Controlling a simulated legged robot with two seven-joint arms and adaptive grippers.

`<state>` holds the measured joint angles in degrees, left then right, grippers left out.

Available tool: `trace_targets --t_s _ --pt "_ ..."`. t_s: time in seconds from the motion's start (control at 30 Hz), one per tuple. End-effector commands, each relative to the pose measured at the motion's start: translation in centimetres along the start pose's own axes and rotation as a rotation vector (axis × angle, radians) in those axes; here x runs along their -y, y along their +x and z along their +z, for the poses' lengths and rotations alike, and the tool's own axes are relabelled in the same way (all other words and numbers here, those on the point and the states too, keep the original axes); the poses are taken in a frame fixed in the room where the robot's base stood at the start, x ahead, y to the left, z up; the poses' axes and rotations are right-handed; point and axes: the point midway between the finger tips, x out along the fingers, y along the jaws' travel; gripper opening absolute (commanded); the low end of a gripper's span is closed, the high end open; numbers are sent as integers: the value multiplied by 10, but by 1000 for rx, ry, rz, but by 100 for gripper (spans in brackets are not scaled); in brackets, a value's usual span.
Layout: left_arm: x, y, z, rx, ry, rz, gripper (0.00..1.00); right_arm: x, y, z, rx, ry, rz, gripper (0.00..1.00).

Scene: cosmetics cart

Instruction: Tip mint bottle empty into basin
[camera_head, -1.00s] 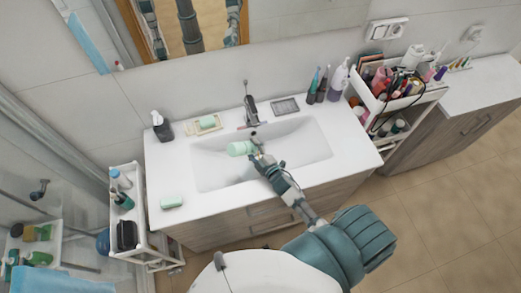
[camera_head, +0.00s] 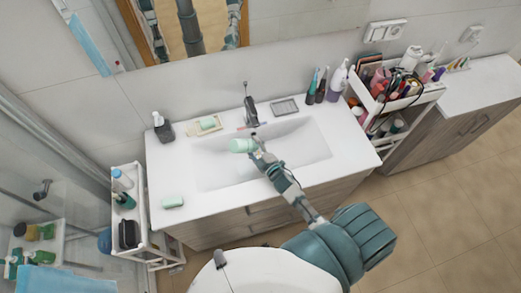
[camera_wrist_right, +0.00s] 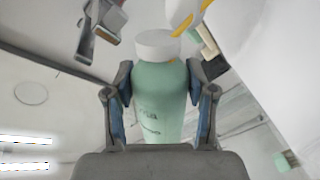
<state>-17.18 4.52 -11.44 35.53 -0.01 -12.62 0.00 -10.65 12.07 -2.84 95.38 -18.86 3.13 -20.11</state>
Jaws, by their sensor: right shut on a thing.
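The mint bottle (camera_head: 241,146) is pale green and lies on its side above the basin (camera_head: 310,152), its end toward the left. My right gripper (camera_head: 257,149) is shut on it and holds it over the white basin. In the right wrist view the bottle (camera_wrist_right: 158,95) stands between the two fingers of my right gripper (camera_wrist_right: 160,105), with its white top (camera_wrist_right: 156,45) away from the palm. Whether anything flows out of it cannot be seen. My left gripper is not in view.
The tap (camera_head: 250,105) stands behind the basin. Several bottles (camera_head: 338,82) stand at the back right. Loaded carts stand on both sides.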

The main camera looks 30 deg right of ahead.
Motion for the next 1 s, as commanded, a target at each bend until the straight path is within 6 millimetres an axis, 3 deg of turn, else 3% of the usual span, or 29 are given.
trace_targets --t_s 1.0 --pt "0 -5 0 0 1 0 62 -4 0 -2 -3 35 1 19"
